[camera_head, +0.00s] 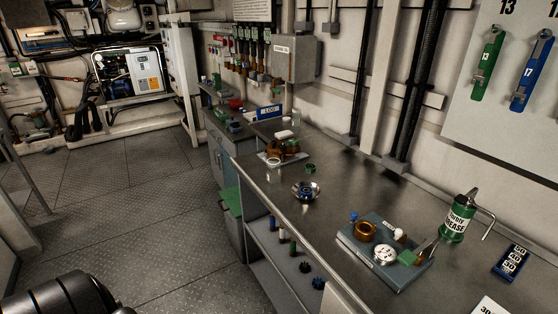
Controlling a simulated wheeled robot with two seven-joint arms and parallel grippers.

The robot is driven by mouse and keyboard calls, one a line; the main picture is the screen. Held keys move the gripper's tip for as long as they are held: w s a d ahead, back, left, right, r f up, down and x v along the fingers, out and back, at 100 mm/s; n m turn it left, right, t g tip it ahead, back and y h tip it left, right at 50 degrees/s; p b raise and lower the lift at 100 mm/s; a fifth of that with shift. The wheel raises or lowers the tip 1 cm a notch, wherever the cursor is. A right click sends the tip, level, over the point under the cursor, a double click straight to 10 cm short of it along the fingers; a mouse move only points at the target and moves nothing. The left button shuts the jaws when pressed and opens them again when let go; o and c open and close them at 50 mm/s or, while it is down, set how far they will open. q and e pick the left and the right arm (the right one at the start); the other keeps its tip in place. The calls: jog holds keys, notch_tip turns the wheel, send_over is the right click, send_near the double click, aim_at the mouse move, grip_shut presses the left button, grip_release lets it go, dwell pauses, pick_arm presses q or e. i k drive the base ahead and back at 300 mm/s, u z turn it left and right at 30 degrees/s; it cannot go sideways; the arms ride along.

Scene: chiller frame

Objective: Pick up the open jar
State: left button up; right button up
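I cannot tell for certain which thing is the open jar. A small pale, jar-like thing (274,164) stands near the front edge of the bench, by a tray (263,155) with brown and dark parts. It is too small to tell whether it is open. A shiny round metal dish (306,191) with a dark blue middle sits nearer on the bench, beside a small green ring (310,168). Neither gripper shows. Only a black rounded part of my own body shows at the bottom left.
The steel bench (341,196) runs along the right wall. A blue-grey tray (357,252) holds a brass ring and a white round part. A green grease can (457,219) and a blue numbered block (510,262) stand at right. The floor (130,215) at left is clear.

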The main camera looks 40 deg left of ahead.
aim_at(273, 166)
jog(key=u, duration=1.15)
